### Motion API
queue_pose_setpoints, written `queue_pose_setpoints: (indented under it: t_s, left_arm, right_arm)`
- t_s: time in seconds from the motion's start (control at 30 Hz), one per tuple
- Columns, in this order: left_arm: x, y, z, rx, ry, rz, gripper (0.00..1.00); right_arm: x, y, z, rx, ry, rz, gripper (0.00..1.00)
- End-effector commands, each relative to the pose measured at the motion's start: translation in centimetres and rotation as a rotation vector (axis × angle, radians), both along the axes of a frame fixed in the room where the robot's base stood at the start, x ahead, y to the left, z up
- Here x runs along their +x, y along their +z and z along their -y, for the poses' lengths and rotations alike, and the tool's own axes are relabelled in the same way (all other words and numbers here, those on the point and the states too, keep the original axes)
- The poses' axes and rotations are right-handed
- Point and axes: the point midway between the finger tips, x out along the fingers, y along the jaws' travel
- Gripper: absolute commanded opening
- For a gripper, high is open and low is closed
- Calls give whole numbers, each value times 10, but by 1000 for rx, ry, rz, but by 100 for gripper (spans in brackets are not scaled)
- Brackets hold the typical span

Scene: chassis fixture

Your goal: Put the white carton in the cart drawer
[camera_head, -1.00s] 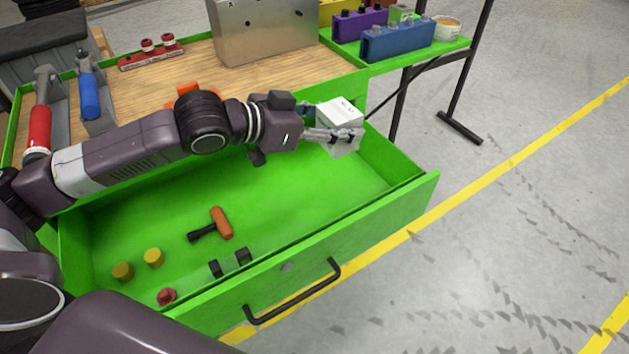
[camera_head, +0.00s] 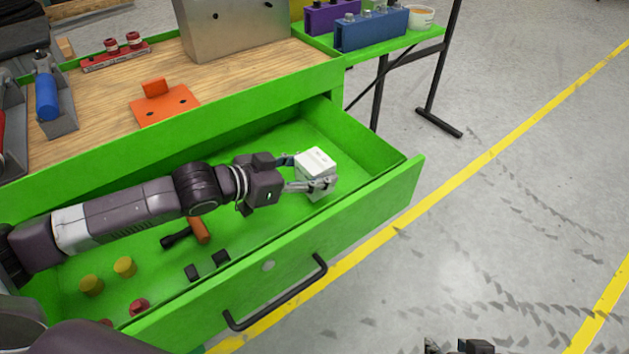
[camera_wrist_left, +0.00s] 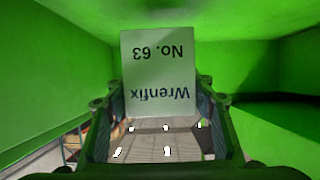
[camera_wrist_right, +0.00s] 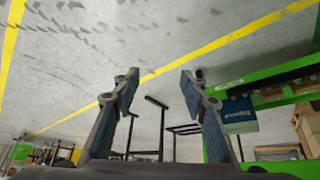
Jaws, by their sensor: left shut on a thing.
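The white carton (camera_head: 317,162) is held between the fingers of my left gripper (camera_head: 308,177), inside the open green cart drawer (camera_head: 300,235) near its right end. In the left wrist view the carton (camera_wrist_left: 158,75) shows the print "Wrenfix No. 63", upside down, with green drawer walls around it. Whether the carton touches the drawer floor I cannot tell. My right gripper (camera_wrist_right: 160,88) is open and empty in the right wrist view, over the grey floor. Only a bit of it shows at the bottom edge of the head view.
The drawer also holds an orange-and-black hammer (camera_head: 198,230), yellow cylinders (camera_head: 125,266), a red knob (camera_head: 139,307) and black blocks (camera_head: 221,258). The wooden top above carries an orange plate (camera_head: 165,108) and a metal box (camera_head: 240,30). The drawer's right end is otherwise clear.

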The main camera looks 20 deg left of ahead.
Motion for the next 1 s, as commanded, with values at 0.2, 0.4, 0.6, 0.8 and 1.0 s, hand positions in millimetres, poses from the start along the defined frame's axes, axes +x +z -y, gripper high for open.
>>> queue_pose_setpoints:
  t_s: [0.2, 0.4, 0.6, 0.8, 1.0]
  left_arm:
    - [0, -22, 1, -3, -1, 1, 14]
    - [0, -30, 1, -2, -1, 1, 14]
    - [0, -29, 1, -1, -1, 2, 14]
    - [0, -33, 0, 0, -1, -1, 58]
    - [0, -33, 0, 0, -1, -1, 68]
  right_arm:
    - [37, 17, -13, 36, 13, 166, 40]
    - [53, 29, -18, 53, 19, 243, 40]
    - [53, 30, -18, 53, 19, 245, 40]
    - [52, 29, -18, 51, 19, 240, 40]
    - [52, 29, -18, 51, 19, 240, 40]
